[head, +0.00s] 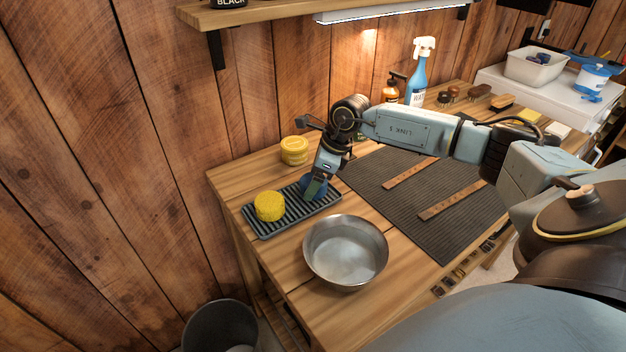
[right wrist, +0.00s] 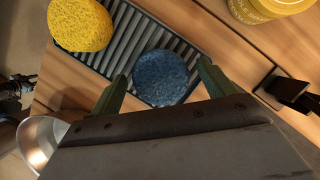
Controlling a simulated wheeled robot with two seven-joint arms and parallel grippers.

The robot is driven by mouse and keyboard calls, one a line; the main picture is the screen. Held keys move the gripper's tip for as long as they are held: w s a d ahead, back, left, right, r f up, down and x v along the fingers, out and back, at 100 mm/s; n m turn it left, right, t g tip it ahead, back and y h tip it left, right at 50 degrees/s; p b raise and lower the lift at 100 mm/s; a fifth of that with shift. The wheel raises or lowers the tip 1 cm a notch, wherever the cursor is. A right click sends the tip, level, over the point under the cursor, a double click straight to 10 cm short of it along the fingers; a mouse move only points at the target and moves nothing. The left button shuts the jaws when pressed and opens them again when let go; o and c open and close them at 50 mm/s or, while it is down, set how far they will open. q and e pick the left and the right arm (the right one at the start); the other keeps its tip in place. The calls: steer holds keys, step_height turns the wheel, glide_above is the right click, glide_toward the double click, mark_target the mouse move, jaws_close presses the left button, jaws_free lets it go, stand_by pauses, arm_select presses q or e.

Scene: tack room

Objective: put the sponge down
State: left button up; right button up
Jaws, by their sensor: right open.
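A round blue sponge (right wrist: 160,78) lies on the dark ribbed tray (head: 262,234), at its right end in the head view. My right gripper (right wrist: 163,72) is open just over the tray, with one finger on each side of the blue sponge. In the head view the gripper (head: 318,189) partly hides this sponge. A round yellow sponge (head: 269,206) sits on the left part of the same tray; it also shows in the right wrist view (right wrist: 80,24). My left gripper is not in view.
A metal bowl of water (head: 345,250) stands in front of the tray, near the table's edge. A yellow tin (head: 294,150) stands behind the tray. A dark mat (head: 400,190) with two leather straps lies to the right. A blue spray bottle (head: 417,80) stands at the back.

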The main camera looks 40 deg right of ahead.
steer(key=v, duration=1)
steer(key=shift+s+r, duration=0.2)
steer(key=shift+r, duration=0.15)
steer(key=shift+d, duration=0.1)
jaws_close()
stand_by(0.7)
